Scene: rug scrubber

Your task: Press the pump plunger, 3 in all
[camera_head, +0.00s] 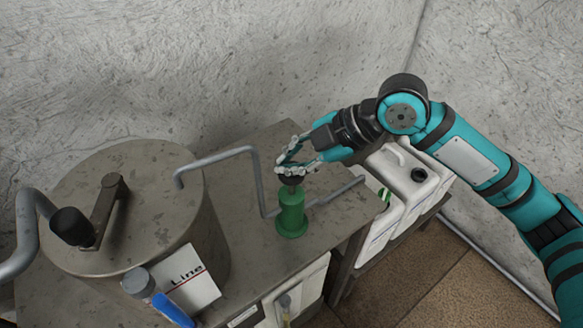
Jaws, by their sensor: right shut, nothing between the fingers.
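The green pump (292,215) stands upright on the metal counter, with a dark plunger knob at its top. My right gripper (290,172) is directly over the pump, its fingertips at the dark knob. It is shut with nothing between its fingers. Whether the fingertips touch the knob or hover just above it, I cannot tell. The gripper partly hides the plunger top. My left gripper is not in view.
A large metal drum (135,225) with a crank handle stands on the counter at left. A bent grey pipe (257,185) runs from it to the pump. White jugs (412,175) stand at right. A blue-handled tool (160,300) is at the front.

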